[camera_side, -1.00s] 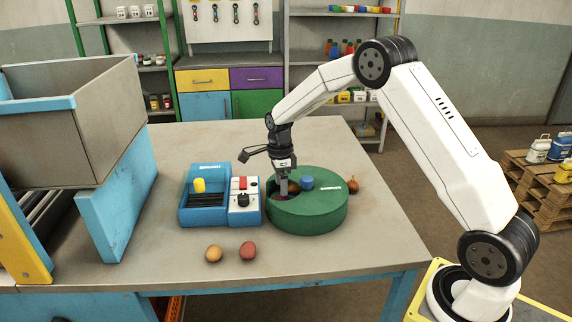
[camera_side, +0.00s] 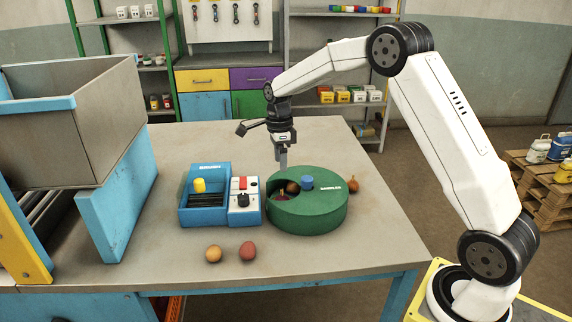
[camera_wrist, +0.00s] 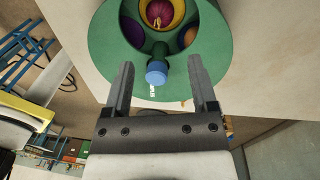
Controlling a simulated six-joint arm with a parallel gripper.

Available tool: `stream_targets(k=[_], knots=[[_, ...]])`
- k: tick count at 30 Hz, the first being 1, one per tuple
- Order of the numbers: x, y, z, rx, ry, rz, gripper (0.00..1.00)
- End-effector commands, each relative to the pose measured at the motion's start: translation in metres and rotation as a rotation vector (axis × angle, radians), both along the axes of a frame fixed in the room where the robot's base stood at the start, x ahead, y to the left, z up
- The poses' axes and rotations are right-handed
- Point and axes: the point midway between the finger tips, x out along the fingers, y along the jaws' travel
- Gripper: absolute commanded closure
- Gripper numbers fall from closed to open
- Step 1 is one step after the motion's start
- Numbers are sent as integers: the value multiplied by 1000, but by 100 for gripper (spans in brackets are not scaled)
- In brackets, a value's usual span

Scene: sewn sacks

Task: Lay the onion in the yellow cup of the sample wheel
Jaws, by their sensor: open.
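The green sample wheel (camera_side: 320,215) stands on the table, with a blue knob (camera_side: 307,183) on top. In the wrist view the wheel (camera_wrist: 105,45) shows its yellow cup (camera_wrist: 179,14) at the top edge. A red-purple onion (camera_wrist: 160,12) with a pale stem lies inside that cup. In the side view the onion (camera_side: 282,196) shows small in the wheel's opening, partly hidden by the rim. My gripper (camera_side: 283,167) is above the wheel, clear of the onion. Its two fingers (camera_wrist: 162,75) are apart with nothing held between them.
A brown round item (camera_side: 292,187) sits in another cup; a purple one (camera_wrist: 132,32) shows too. A brown bulb (camera_side: 352,184) lies right of the wheel. Left are a control box (camera_side: 244,210) and blue tray (camera_side: 204,218). Two round items (camera_side: 213,253) (camera_side: 248,251) lie in front.

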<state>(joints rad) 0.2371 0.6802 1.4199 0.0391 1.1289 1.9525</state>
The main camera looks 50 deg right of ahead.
Motion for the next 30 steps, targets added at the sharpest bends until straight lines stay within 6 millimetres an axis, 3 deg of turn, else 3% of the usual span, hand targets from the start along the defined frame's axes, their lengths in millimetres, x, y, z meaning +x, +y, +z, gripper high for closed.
stream_targets(k=[8, 14, 20, 30], knots=[[-1, 1, 0, 0, -2, 16, 26], [-11, 11, 0, 1, -25, 145, 26], [-33, 30, 0, -4, -74, 430, 26], [-89, 67, -5, -38, -160, 1040, 26]])
